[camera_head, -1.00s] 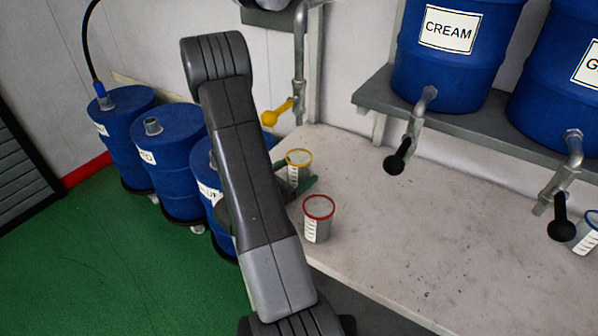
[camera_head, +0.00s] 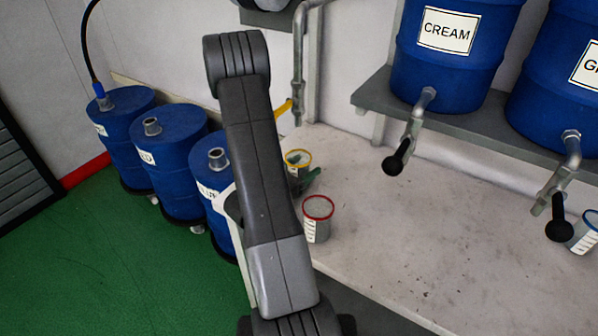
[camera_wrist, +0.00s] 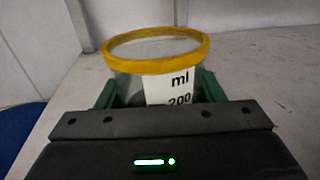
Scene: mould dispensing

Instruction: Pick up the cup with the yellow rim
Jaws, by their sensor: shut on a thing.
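The cup with the yellow rim (camera_head: 298,158) is at the left end of the counter in the head view, partly hidden behind my arm. In the wrist view the clear cup (camera_wrist: 155,53) is close, upright, with a white scale label facing me. My gripper (camera_wrist: 155,92) has its green fingers on both sides of the cup and is shut on it. In the head view a green finger (camera_head: 310,181) shows just in front of the cup. I cannot tell whether the cup's base touches the counter.
A cup with a red rim (camera_head: 317,222) stands close by, nearer the counter's front edge. A cup with a blue rim (camera_head: 585,235) is at the far right. Taps with black handles (camera_head: 397,157) hang over the counter (camera_head: 430,245). Blue drums (camera_head: 170,160) stand on the floor at left.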

